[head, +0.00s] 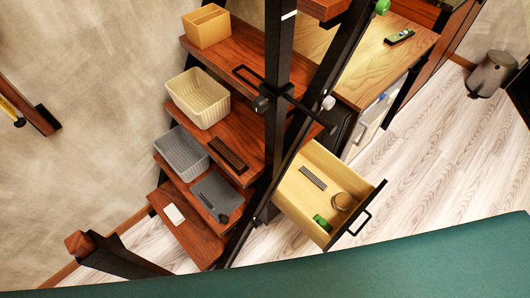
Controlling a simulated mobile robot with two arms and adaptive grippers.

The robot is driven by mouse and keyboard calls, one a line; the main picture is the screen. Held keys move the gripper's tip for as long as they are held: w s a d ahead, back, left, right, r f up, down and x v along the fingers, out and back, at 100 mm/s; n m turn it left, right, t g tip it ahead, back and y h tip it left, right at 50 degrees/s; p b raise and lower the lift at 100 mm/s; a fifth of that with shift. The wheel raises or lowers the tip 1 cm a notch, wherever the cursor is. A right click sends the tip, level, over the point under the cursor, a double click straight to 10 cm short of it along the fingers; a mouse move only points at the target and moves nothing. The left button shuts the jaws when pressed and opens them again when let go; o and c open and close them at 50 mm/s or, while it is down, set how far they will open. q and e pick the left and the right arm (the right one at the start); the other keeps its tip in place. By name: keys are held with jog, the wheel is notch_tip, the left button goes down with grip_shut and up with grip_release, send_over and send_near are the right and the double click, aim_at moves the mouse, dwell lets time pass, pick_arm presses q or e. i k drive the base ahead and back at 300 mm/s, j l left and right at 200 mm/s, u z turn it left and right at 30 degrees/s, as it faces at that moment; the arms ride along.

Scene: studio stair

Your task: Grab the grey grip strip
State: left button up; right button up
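A narrow dark grey ribbed strip (313,178) lies in the open wooden drawer (290,203), toward its back. It looks like the grey grip strip. Neither of my grippers shows in the head view.
Black posts (279,60) of the shelf unit stand left of the drawer. The shelves hold a cream basket (199,98), a grey basket (182,156) and a tan box (206,27). A teal surface (400,262) crosses the bottom.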

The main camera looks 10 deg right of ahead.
aim_at(304, 171)
jog(key=z, duration=0.9)
